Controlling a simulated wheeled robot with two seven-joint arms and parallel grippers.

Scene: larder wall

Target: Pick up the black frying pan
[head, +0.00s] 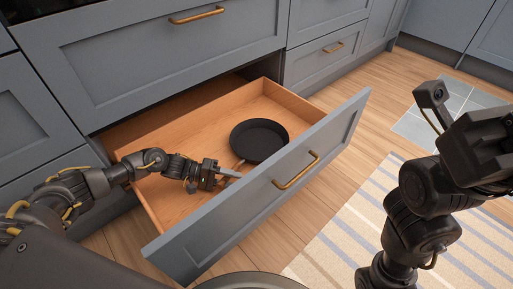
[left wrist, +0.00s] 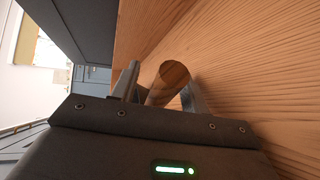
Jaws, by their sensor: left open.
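The black frying pan (head: 258,140) lies in the open wooden drawer, toward its right end, with its handle pointing to the lower left. My left gripper (head: 229,176) reaches into the drawer at the handle's end. In the left wrist view the left gripper (left wrist: 160,88) is open, its two fingers on either side of a round wooden handle end (left wrist: 170,80). I cannot tell whether either finger touches it. The pan's body is not seen in that view. My right gripper (head: 490,185) is raised at the right edge; its fingers are not clear.
The pulled-out drawer (head: 176,152) has low wooden sides and a grey front with a brass handle (head: 296,170). Grey cabinets stand behind. A striped rug (head: 345,235) lies on the wooden floor. The drawer floor around the pan is clear.

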